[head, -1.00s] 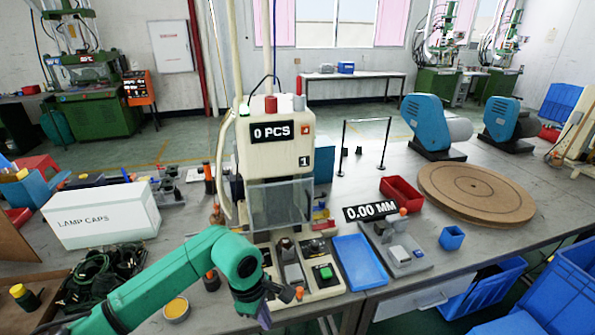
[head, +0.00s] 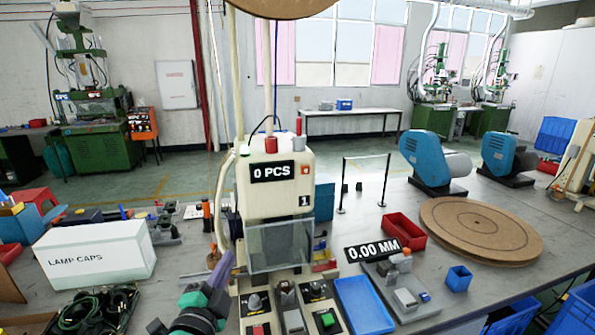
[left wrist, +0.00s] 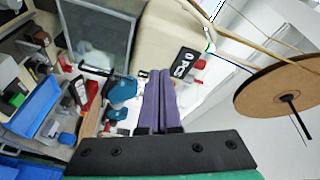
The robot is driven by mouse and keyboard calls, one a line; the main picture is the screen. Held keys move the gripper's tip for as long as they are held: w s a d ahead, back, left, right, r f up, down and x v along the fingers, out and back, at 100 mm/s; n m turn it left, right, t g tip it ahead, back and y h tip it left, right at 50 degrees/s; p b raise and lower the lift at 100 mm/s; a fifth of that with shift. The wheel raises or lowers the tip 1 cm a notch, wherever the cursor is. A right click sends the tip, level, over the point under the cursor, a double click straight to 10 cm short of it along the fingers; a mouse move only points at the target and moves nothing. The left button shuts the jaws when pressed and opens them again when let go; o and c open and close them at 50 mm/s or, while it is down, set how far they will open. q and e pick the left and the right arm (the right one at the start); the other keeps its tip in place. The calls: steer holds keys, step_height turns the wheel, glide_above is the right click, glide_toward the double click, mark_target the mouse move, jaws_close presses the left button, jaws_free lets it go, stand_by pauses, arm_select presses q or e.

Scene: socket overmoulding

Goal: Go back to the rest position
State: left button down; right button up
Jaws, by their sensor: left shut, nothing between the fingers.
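My left gripper (head: 224,266) is at the bottom of the head view, left of the cream machine's base. Its purple fingers point up and are together, with nothing between them. The same fingers (left wrist: 160,85) show closed and empty in the left wrist view. The cream machine (head: 275,185) has a "0 PCS" sign and a clear guard (head: 280,245). My right gripper is in neither view.
A white "LAMP CAPS" box (head: 95,255) and dark cables (head: 95,310) lie to the left. A blue tray (head: 363,305), a gauge (head: 405,285), a red bin (head: 404,231) and a round brown board (head: 480,230) are to the right. A brown disc (left wrist: 283,85) hangs overhead.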

arm_select(q)
steer(key=s+a+f+n+g+y, duration=0.2)
steer(key=s+a+f+n+g, duration=0.2)
steer(key=f, duration=0.4)
steer(key=s+a+f+n+g+y, duration=0.1)
steer(key=s+a+f+n+g, duration=0.35)
steer(key=f, duration=0.35)
steer(key=s+f+n+g+h, duration=0.1)
steer(key=s+f+n+g, duration=0.3)
steer(key=s+f+g, duration=0.55)
steer(key=s+f+t, duration=0.1)
steer(key=s+f, duration=0.2)
steer(key=f, duration=0.9)
steer(key=s+f+t, duration=0.1)
steer(key=s+f, duration=0.3)
steer(key=f, duration=0.8)
steer(key=s+a+f+g, duration=0.1)
steer(key=s+a+f, duration=0.2)
steer(key=s+f, duration=1)
steer(key=shift+s, duration=1.15)
steer(key=shift+m, duration=0.25)
